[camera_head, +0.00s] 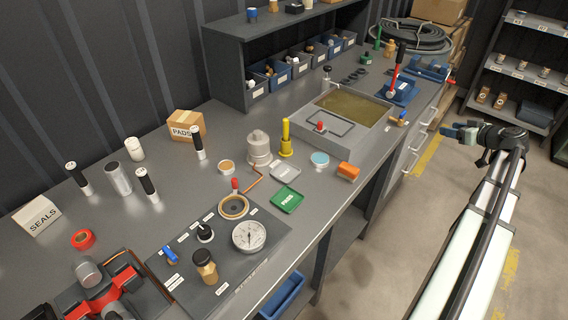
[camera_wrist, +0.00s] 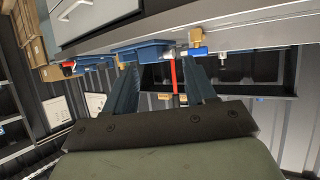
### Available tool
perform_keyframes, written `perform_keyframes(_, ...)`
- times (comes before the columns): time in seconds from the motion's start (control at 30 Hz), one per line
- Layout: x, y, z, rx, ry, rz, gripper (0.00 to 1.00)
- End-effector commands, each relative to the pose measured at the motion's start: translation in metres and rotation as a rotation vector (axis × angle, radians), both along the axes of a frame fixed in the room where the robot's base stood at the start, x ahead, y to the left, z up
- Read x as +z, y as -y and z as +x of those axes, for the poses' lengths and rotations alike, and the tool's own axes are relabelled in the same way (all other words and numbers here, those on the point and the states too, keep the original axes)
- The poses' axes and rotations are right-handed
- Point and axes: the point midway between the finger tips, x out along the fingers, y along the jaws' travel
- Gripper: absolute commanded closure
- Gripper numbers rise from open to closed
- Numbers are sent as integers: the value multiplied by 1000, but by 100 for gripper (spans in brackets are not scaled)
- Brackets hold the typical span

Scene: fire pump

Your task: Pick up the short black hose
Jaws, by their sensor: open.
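A coiled black hose (camera_head: 412,36) lies at the far end of the bench (camera_head: 215,112) in the head view. I cannot pick out a separate short black hose; several small black rings (camera_head: 355,74) lie near the bins. My gripper (camera_head: 447,132) is out over the floor, right of the bench and apart from it. In the wrist view my gripper (camera_wrist: 160,72) has its two blue fingers spread with nothing held between them. A red handle shows beyond the gap. The coiled hose cannot be made out in the wrist view.
An open-topped grey tank (camera_head: 345,113) and a blue tray (camera_head: 402,90) with a red-handled tool stand along the bench's right part. A cardboard box (camera_head: 438,10) stands behind the hose. Shelves (camera_head: 525,70) stand at far right.

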Motion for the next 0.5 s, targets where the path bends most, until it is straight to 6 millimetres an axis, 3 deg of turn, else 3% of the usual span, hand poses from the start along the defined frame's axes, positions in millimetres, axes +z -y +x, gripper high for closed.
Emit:
perform_keyframes(0.03,13,-4,16,31,24,44,45)
perform_keyframes(0.17,51,-25,49,126,89,180,45)
perform_keyframes(0.3,104,-52,83,268,167,347,45)
perform_keyframes(0.5,176,-86,113,474,258,545,45)
